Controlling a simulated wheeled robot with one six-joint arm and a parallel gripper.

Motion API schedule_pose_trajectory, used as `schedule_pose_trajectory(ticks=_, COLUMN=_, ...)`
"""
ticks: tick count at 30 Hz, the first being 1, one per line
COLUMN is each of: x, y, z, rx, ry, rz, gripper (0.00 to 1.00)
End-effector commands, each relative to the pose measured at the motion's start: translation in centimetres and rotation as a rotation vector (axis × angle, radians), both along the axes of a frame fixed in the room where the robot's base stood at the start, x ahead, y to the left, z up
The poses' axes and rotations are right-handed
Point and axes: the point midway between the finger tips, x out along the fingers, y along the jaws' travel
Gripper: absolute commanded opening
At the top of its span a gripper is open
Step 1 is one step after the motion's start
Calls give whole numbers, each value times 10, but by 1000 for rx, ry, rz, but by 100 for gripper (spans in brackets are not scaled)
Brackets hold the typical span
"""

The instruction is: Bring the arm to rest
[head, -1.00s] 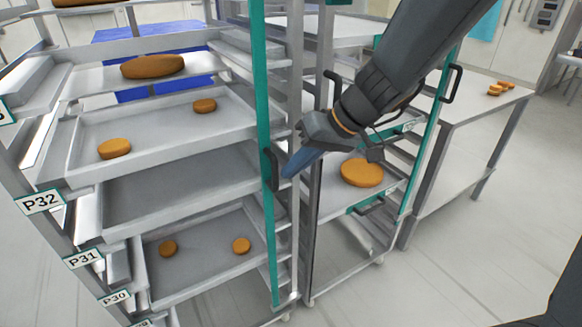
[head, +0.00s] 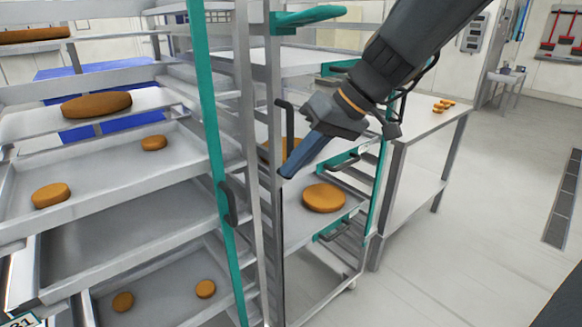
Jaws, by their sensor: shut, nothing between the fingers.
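My gripper (head: 289,172) hangs from my dark arm, which comes in from the top right in the head view. Its blue-grey fingers are shut with nothing between them. The gripper shows in front of the second rack, just right of the near rack's teal post (head: 215,150). Whether it touches anything cannot be told. A large round (head: 324,198) lies on a tray of the second rack, right of and below the fingertips. Another orange-brown round (head: 268,151) is partly hidden behind the gripper.
The near rack at left holds trays with a big round (head: 96,105) and several small rounds (head: 51,195). Black handles (head: 228,203) stick out from the racks. A steel table (head: 425,150) with small rounds (head: 442,105) stands right of the racks. The floor (head: 480,240) at right is clear.

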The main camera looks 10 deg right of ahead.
Motion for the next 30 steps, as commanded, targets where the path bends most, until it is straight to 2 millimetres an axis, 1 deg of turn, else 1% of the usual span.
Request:
schedule_pose_trajectory(ticks=6, x=0, y=0, z=0, rx=0, ry=1, rz=0, gripper=0)
schedule_pose_trajectory(ticks=8, x=-7, y=-4, z=-14, rx=-31, ry=40, rz=-21, gripper=0)
schedule_pose_trajectory(ticks=11, x=-25, y=-18, z=-50, rx=-118, ry=137, rz=-88, gripper=0)
schedule_pose_trajectory(ticks=12, x=-35, y=-25, z=-67, rx=-165, ry=180, rz=-123, gripper=0)
schedule_pose_trajectory(ticks=15, x=-58, y=-47, z=-107, rx=-290, ry=267, rz=-216, gripper=0)
schedule_pose_trajectory(ticks=18, x=-78, y=-67, z=-137, rx=-397, ry=311, rz=-298, gripper=0)
schedule_pose_trajectory(ticks=21, x=-92, y=-81, z=-157, rx=-473, ry=327, rz=-360, gripper=0)
schedule_pose_trajectory(ticks=25, x=-100, y=-91, z=-171, rx=-524, ry=326, rz=-410, gripper=0)
schedule_pose_trajectory(ticks=30, x=-103, y=-93, z=-174, rx=-536, ry=325, rz=-424, gripper=0)
